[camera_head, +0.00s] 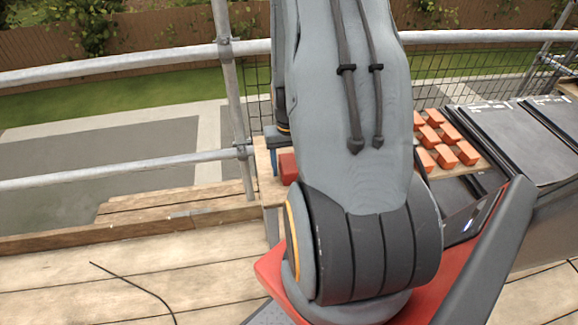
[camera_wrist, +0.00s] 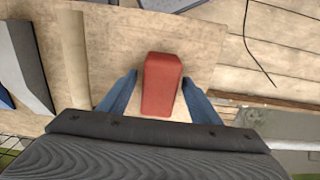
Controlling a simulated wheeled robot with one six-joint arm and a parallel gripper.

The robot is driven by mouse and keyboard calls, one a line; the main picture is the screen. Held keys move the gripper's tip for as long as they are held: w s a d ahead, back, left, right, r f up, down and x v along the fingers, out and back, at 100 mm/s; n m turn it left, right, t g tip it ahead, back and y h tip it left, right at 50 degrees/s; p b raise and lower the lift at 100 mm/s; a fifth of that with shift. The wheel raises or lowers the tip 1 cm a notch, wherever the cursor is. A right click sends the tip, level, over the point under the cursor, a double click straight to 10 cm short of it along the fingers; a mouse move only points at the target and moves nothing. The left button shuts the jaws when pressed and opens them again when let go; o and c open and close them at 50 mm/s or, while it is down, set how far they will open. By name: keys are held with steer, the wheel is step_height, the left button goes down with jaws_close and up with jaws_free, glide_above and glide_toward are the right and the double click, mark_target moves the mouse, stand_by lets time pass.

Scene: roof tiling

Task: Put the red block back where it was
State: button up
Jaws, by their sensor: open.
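The red block (camera_wrist: 162,84) stands out between the two blue fingers of my gripper (camera_wrist: 160,77) in the wrist view. My gripper is open and holds nothing. In the head view the red block (camera_head: 288,168) shows partly at the left edge of my arm, on the wooden surface (camera_head: 268,188). Most of my gripper is hidden behind my arm there.
Several orange-red blocks (camera_head: 428,134) lie on a board at the right, near dark panels (camera_head: 510,140). A metal guard rail (camera_head: 120,65) and upright pole (camera_head: 232,95) stand at the left. A thin black cable (camera_head: 135,285) lies on the planks (camera_head: 60,275).

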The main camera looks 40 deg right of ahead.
mark_target(288, 163)
step_height(288, 163, up, 12)
steer(key=b, duration=0.2)
steer(key=s+a+r+n, duration=0.1)
steer(key=a+r+n, duration=0.1)
steer(key=a, duration=1)
steer(key=s+a+r+n+t, duration=0.1)
steer(key=a+n, duration=0.3)
steer(key=a, duration=0.8)
steer(key=shift+s+r, duration=0.15)
steer(key=shift+r, duration=0.45)
